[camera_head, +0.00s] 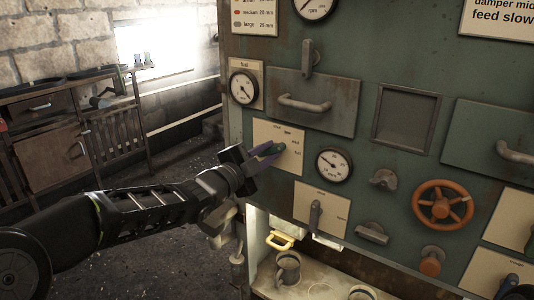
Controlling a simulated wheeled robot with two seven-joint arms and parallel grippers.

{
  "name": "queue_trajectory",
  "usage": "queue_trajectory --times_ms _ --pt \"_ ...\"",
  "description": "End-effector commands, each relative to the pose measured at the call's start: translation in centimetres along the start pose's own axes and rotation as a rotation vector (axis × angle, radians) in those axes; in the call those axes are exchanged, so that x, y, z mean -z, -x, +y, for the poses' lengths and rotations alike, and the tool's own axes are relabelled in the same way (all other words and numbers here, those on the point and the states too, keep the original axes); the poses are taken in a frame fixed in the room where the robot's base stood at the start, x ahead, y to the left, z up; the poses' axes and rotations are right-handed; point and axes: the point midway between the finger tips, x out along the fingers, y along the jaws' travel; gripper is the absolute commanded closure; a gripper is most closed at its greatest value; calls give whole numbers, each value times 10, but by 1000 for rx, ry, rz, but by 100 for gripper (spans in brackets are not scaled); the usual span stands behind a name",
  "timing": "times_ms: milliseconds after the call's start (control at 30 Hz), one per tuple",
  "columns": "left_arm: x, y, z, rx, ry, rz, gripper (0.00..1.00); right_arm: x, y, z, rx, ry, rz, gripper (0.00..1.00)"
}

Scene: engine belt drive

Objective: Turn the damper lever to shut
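A pale plate (292,158) with small lettering is on the left part of the green panel. My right gripper is not in view.
A round gauge (333,165), a grey lever (315,216) on a lower plate and a drawer handle (304,104) are close by. An orange handwheel (443,204) is to the right. A shelf below holds metal cups (287,270). Open floor lies to the left.

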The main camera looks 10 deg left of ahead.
Motion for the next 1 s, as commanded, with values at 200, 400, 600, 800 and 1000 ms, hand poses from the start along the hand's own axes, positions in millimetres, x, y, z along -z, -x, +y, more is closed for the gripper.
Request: queue_trajectory --times_ms 200,400,600,800,1000 --pt "0 0 0 0 0 0 99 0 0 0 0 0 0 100" --pt "0 0 0 -1 0 0 100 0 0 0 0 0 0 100" --pt "0 0 0 -1 2 0 100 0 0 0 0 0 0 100" --pt "0 0 0 -1 26 0 100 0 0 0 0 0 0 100" --pt "0 0 0 -1 102 -1 100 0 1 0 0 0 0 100"
